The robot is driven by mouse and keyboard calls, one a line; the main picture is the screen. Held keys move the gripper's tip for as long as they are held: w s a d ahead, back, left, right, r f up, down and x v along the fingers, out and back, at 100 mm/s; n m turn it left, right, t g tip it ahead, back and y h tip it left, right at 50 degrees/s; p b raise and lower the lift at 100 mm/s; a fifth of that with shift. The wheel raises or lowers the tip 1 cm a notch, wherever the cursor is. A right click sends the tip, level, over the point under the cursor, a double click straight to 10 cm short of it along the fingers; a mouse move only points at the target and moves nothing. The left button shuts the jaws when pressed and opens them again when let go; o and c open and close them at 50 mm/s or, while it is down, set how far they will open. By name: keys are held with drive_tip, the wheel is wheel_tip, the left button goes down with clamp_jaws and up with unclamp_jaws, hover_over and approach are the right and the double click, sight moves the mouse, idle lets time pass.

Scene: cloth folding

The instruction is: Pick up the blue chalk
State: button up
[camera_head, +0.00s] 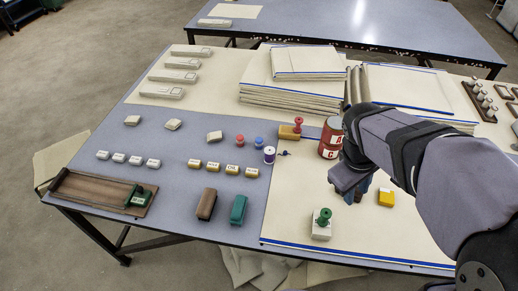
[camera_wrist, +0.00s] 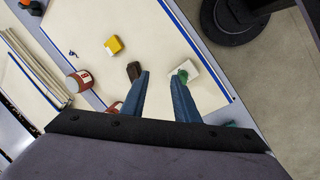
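I see no piece that is clearly blue chalk. A small round blue piece (camera_head: 258,142) stands beside a red one left of the red can; I cannot tell whether it is chalk. My gripper (camera_head: 357,196) is over the cream sheet, right of that blue piece and left of a yellow block (camera_head: 386,198). In the wrist view my gripper (camera_wrist: 160,74) has two blue-grey fingers apart with nothing between them. A dark block (camera_wrist: 133,70) is beside the left fingertip, and a white block with a green top (camera_wrist: 185,70) is beside the right one. My arm hides part of the table.
A red can (camera_head: 330,138) stands behind my gripper; it also shows in the wrist view (camera_wrist: 78,81). Folded cloth stacks (camera_head: 290,95) lie at the back. Brown (camera_head: 207,204) and green (camera_head: 238,209) blocks stand at the front edge. The cream sheet (camera_head: 285,215) has bare room.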

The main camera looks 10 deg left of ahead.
drive_tip(key=w+a+f+n+t+h+b, duration=0.1)
drive_tip(key=w+a+n+b, duration=0.1)
drive_tip(key=w+n, duration=0.15)
drive_tip(key=w+a+f+n+t+b, duration=0.1)
drive_tip(key=w+a+n+b, duration=0.15)
drive_tip(key=w, duration=0.25)
wheel_tip(320, 180, up, 3)
drive_tip(key=n+t+y+b, duration=0.2)
drive_tip(key=n+t+b, duration=0.8)
drive_tip(key=n, duration=1)
hover_over(258, 144)
drive_tip(key=s+a, duration=0.2)
drive_tip(key=s, duration=0.3)
drive_tip(key=shift+g, duration=0.3)
drive_tip(key=f, duration=1.3)
drive_tip(key=d+f, duration=0.1)
drive_tip(key=f, duration=0.5)
drive_tip(key=shift+f+p, duration=0.3)
drive_tip(key=shift+p, duration=0.05)
drive_tip(key=shift+f+h, duration=0.3)
drive_tip(key=shift+f, duration=0.2)
drive_tip(key=shift+p+x, duration=0.4)
drive_tip(key=shift+x, duration=3.25)
drive_tip(key=c, duration=0.7)
